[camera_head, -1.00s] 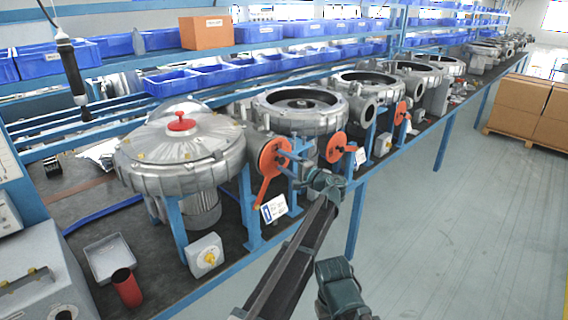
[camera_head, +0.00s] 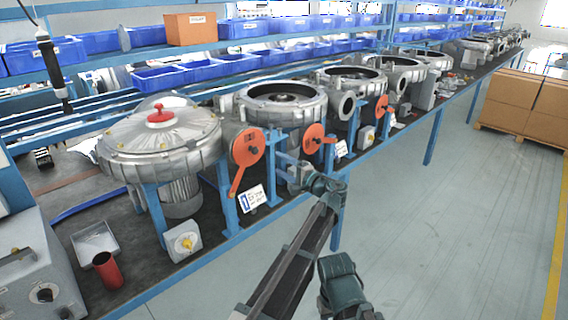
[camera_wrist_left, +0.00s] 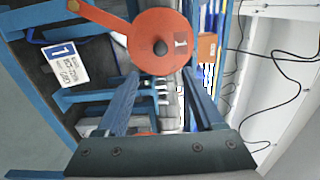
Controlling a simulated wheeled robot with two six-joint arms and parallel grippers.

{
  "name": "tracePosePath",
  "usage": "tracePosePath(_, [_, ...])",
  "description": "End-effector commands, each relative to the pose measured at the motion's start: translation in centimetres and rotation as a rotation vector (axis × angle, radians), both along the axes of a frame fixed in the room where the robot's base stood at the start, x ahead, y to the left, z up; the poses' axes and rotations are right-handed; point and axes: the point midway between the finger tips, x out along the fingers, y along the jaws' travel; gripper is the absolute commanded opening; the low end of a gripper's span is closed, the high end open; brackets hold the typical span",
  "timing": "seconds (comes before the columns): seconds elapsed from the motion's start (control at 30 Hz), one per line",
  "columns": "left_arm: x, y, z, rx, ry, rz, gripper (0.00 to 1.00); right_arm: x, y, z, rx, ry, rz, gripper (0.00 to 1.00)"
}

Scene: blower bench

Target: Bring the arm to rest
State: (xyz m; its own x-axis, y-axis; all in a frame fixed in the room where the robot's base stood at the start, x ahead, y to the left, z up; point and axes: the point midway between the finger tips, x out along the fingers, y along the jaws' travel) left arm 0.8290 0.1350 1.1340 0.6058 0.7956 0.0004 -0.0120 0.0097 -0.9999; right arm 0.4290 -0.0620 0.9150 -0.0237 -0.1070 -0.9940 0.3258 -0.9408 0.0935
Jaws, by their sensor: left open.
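My left arm comes up from the bottom of the head view, and its gripper (camera_head: 287,167) is at the bench's front edge, near the orange discs. In the left wrist view the gripper (camera_wrist_left: 162,90) has its two dark fingers apart with nothing held between them. An orange disc with a lever (camera_wrist_left: 160,42) is just beyond the fingertips; I cannot tell whether they touch. A white label card (camera_wrist_left: 64,62) is left of the fingers. My right gripper is in neither view.
A silver blower with a red knob (camera_head: 160,140) stands on the bench, with several open blower housings behind. An orange disc with a lever (camera_head: 247,147) hangs at the bench front. A red cup (camera_head: 107,270) is at lower left. Open floor (camera_head: 440,220) lies to the right; cartons (camera_head: 525,105) stand beyond.

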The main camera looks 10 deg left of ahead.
Motion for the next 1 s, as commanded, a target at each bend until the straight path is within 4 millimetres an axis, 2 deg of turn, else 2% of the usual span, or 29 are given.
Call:
tracePosePath(0.4, [-0.4, 0.3, -0.1, -0.005, 0.001, 0.003, 0.69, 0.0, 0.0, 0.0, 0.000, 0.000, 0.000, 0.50])
tracePosePath(0.47, [-1.0, 0.9, -0.6, -0.028, 0.009, 0.013, 0.69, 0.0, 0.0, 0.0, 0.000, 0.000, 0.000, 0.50])
tracePosePath(0.53, [-2.5, 2.4, -1.9, -0.088, 0.027, 0.037, 0.69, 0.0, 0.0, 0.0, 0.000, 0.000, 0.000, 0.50])
tracePosePath(0.67, [-7.7, 6.6, -6.7, -0.308, 0.094, 0.125, 0.69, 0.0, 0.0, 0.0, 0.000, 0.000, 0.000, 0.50])
tracePosePath(0.77, [-12.9, 9.0, -11.2, -0.530, 0.160, 0.208, 0.69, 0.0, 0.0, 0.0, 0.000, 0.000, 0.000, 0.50])
tracePosePath(0.9, [-20.0, 9.7, -16.4, -0.835, 0.248, 0.310, 0.69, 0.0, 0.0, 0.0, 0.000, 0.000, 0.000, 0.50])
tracePosePath(1.0, [-23.8, 8.9, -18.7, -1.008, 0.297, 0.360, 0.69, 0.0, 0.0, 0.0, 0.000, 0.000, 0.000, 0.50])
